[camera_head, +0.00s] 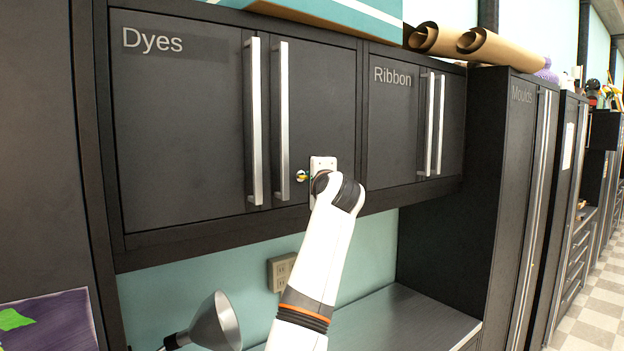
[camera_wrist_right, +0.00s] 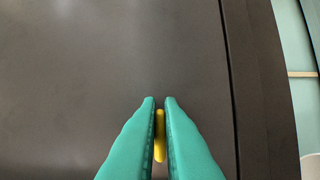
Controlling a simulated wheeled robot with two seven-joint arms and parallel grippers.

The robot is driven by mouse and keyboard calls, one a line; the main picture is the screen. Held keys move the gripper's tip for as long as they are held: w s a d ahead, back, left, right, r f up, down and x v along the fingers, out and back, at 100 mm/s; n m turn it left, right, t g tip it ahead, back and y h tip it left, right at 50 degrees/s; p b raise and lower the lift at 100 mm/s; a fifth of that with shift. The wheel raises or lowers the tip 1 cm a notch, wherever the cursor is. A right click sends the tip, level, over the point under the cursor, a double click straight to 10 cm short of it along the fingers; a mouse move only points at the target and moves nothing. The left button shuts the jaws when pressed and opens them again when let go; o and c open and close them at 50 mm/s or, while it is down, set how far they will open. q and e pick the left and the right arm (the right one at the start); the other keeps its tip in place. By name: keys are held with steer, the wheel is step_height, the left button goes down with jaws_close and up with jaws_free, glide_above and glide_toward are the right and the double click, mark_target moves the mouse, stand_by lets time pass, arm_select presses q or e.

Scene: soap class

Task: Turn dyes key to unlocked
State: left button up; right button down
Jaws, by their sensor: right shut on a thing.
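The dark Dyes cabinet (camera_head: 180,120) hangs on the wall with both doors closed and two long metal handles. Its small key and lock (camera_head: 301,176) sit low on the right door, right of the handles. My right gripper reaches the lock from the right in the head view; its fingers are mostly hidden there by the wrist. In the right wrist view my right gripper (camera_wrist_right: 160,104) has its teal fingers shut on the yellow key (camera_wrist_right: 159,135), which stands upright between them. The key's turn position cannot be read clearly. My left gripper is not in view.
The Ribbon cabinet (camera_head: 410,125) adjoins on the right, then the tall Moulds cabinet (camera_head: 510,150). Below are a metal countertop (camera_head: 400,318), a lamp (camera_head: 215,325) and a wall outlet (camera_head: 281,272). Paper rolls (camera_head: 480,48) lie on top.

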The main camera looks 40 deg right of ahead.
steer(key=c, duration=1.6)
jaws_free()
steer(key=shift+w, duration=0.1)
steer(key=b+v, duration=0.6)
steer(key=v, duration=0.6)
steer(key=shift+f, duration=0.1)
